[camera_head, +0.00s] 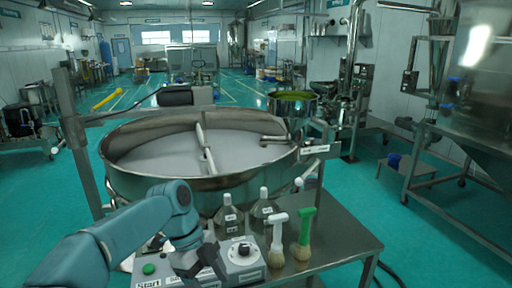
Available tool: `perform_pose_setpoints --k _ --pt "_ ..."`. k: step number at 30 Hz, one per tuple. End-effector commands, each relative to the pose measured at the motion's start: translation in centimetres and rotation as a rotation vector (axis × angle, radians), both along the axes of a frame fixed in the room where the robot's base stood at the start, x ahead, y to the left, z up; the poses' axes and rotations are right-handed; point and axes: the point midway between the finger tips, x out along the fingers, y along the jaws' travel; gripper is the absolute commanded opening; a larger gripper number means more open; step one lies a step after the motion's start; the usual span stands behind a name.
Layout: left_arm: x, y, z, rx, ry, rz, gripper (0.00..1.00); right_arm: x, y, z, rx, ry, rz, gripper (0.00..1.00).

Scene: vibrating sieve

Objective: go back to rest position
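My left arm comes in from the lower left. Its dark gripper (208,266) hangs in front of a grey control box (241,256), and I cannot tell how far its fingers are apart. A green button (148,269) with a "Start" label sits on the box to the left of the gripper, and a black knob sits to its right. The large round sieve pan (155,187) stands behind, with pale material inside. My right gripper is not in view.
Two bottles (228,221) (263,213) stand behind the box. A white-handled brush (277,243) and a green-handled brush (304,238) stand to its right. The metal table (345,246) has clear room at its right. A steel hopper (481,125) stands at the far right.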

Motion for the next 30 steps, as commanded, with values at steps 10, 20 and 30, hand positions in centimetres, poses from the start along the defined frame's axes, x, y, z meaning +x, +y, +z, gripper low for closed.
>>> perform_pose_setpoints --k 10,20,30 --pt "0.7 0.0 -8.0 0.042 0.073 0.264 0.67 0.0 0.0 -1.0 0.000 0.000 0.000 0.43" --pt "-2.2 0.5 -21.9 0.111 0.214 0.764 0.67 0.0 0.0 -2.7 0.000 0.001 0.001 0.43" --pt "-17.4 1.9 -39.6 0.179 0.517 1.763 0.67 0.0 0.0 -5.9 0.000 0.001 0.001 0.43"
